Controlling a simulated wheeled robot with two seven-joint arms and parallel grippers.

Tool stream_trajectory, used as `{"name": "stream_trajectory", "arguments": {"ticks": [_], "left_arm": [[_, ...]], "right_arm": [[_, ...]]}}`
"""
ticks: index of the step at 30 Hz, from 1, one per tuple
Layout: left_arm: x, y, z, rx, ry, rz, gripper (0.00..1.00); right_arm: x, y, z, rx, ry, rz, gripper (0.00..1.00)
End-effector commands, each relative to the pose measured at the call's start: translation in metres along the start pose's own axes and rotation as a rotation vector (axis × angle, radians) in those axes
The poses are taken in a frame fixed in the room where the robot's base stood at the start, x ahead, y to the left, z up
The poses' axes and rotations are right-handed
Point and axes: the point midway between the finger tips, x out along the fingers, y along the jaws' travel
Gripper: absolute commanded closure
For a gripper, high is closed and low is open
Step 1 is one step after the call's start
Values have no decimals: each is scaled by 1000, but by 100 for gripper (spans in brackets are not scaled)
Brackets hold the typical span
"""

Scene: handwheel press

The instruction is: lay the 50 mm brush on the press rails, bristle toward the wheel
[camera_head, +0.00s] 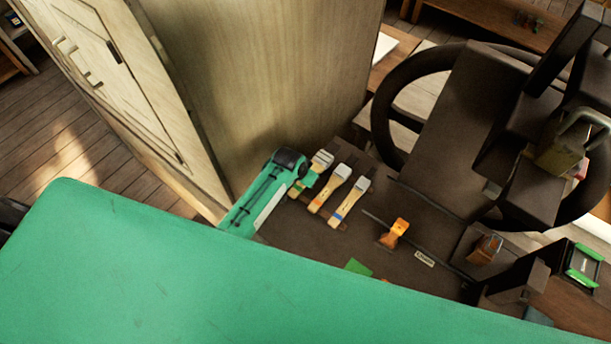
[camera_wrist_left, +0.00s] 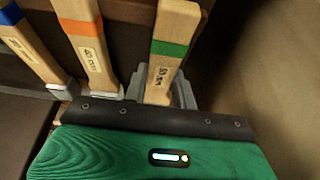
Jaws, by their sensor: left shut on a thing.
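The green-banded brush (camera_wrist_left: 170,50) has a pale wooden handle with a small printed size that looks like 50 mm. In the head view its metal end (camera_head: 322,159) shows at the upper left of the brush row. My left gripper (camera_head: 303,184) is shut on this brush, its grey fingers on both sides in the wrist view (camera_wrist_left: 160,92). The bristle is hidden there by my gripper's body. The dark press (camera_head: 465,110) with its large handwheel (camera_head: 387,95) stands at the right. I cannot clearly pick out its rails. My right gripper is not in view.
An orange-banded brush (camera_head: 330,188) and a blue-banded brush (camera_head: 349,200) lie beside the held one. An orange piece (camera_head: 395,232) and a label plate (camera_head: 424,259) sit on the dark surface. A wooden cabinet (camera_head: 265,80) rises close behind my left gripper.

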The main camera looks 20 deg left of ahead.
Motion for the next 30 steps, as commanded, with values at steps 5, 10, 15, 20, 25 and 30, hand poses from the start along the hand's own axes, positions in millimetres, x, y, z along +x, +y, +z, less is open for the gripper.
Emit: {"name": "stream_trajectory", "arguments": {"ticks": [5, 10, 15, 20, 25, 30], "left_arm": [[4, 0, 1, 0, 1, 0, 99], [7, 0, 3, 0, 0, 0, 99], [7, 0, 3, 0, 0, 0, 54], [7, 0, 3, 0, 0, 0, 48], [7, 0, 3, 0, -1, 0, 48], [-2, 0, 3, 1, 1, -1, 48]], "right_arm": [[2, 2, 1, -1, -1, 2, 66], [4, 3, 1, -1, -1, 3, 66], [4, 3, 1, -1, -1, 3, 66], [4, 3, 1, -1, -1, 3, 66], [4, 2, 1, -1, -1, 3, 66], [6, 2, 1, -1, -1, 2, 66]]}}
